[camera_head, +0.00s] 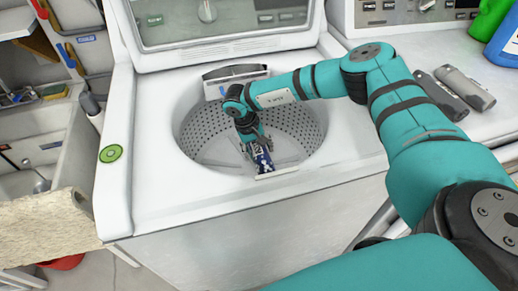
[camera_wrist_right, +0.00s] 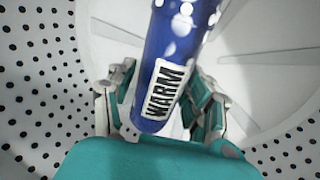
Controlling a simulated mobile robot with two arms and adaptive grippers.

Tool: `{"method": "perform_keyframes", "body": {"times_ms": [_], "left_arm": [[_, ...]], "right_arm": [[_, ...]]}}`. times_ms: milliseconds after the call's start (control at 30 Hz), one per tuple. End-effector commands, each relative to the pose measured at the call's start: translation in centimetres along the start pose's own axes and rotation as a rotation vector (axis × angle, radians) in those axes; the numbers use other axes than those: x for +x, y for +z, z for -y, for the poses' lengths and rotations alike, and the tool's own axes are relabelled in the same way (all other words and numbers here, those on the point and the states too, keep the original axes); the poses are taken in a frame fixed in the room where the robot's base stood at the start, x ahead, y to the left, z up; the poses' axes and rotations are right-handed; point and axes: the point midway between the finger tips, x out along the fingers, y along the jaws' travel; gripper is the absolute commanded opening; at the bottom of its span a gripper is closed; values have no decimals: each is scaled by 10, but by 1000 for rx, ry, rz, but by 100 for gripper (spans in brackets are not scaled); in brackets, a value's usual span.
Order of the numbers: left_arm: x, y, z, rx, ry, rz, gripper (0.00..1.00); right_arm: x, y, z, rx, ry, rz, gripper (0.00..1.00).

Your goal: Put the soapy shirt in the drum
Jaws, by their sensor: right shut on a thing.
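My right gripper (camera_head: 257,147) is inside the open washer drum (camera_head: 205,128), shut on a blue cylinder (camera_head: 263,160) with white bubble-like spots. In the right wrist view the blue cylinder (camera_wrist_right: 178,50) shows a white label reading WARM, and it sits between the two fingers. The perforated drum wall (camera_wrist_right: 35,90) and pale drum floor surround it there. The cylinder's far end is cut off at the top of that view. I cannot tell whether this cylinder is the soapy shirt; no spread-out shirt is visible. My left gripper is not in view.
The washer's white top (camera_head: 155,195) surrounds the drum opening. A green disc (camera_head: 110,153) lies on its left side. Two grey cylinders (camera_head: 452,92) and green and blue bottles (camera_head: 505,42) stand or lie at right. A sink (camera_head: 40,170) is at left.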

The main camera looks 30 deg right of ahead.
Motion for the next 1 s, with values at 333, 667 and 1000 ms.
{"method": "perform_keyframes", "body": {"times_ms": [333, 667, 1000], "left_arm": [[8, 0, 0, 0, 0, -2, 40], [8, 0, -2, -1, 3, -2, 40], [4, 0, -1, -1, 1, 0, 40]], "right_arm": [[11, 0, 3, 0, 0, 1, 15], [12, 0, 3, 0, 0, 1, 74], [6, 0, 2, 0, 0, 0, 75]]}}
